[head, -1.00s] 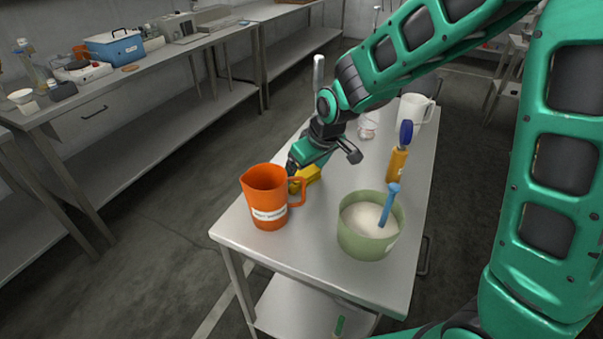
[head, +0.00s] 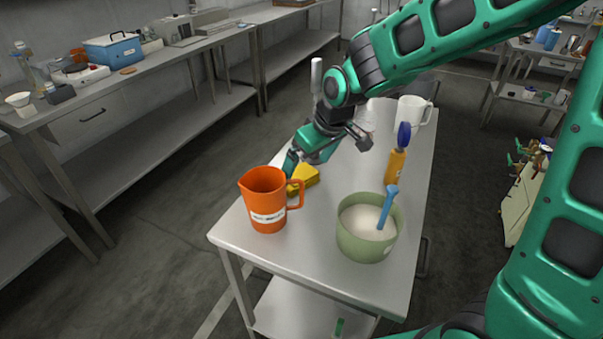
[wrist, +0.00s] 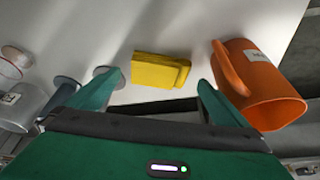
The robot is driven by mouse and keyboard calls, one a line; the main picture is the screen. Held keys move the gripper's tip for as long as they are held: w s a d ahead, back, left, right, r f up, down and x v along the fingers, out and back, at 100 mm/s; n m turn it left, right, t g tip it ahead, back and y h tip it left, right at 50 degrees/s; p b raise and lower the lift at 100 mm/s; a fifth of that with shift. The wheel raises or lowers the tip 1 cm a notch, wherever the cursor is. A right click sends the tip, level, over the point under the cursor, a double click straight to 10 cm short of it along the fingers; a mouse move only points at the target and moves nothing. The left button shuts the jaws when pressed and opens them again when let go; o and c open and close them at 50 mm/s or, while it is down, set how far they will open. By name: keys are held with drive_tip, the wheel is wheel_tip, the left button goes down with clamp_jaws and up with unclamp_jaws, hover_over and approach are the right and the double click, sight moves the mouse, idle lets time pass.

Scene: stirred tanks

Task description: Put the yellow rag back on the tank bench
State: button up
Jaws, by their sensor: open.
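The yellow rag (head: 304,178) lies folded on the steel table, just behind the orange jug's handle. It also shows in the wrist view (wrist: 160,71), ahead of and between the open fingers, with nothing gripping it. My gripper (head: 322,165) is over the table beside the rag, and its fingers (wrist: 150,95) are spread and empty. In the head view part of the gripper overlaps the area just behind the rag. I cannot tell which surface is the tank bench.
An orange jug (head: 264,200) stands close to the rag, right of the fingers in the wrist view. A green bowl (head: 352,243) with a blue-handled tool, an amber bottle (head: 397,165) and a white jug (head: 411,112) share the table. A long bench (head: 150,82) holds several items.

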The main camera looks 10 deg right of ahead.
drive_tip(key=v, duration=0.7)
drive_tip(key=shift+s+d, duration=0.1)
drive_tip(key=s+d+m+g+h, duration=0.1)
drive_tip(key=s+d+m, duration=0.3)
drive_tip(key=d, duration=0.6)
drive_tip(key=s+d+m+h, duration=0.1)
drive_tip(key=s+d+m, duration=0.1)
drive_tip(key=s+d, duration=0.55)
drive_tip(key=s+d+f+m+g, duration=0.1)
drive_tip(key=s+d+m, duration=0.2)
drive_tip(key=s+d, duration=0.2)
drive_tip(key=s+d+f+m+g, duration=0.1)
drive_tip(key=s+d+m, duration=0.3)
drive_tip(key=s, duration=0.6)
drive_tip(key=shift+s+d+f+g, duration=0.35)
drive_tip(key=shift+d+f, duration=0.1)
drive_tip(key=shift+d, duration=0.55)
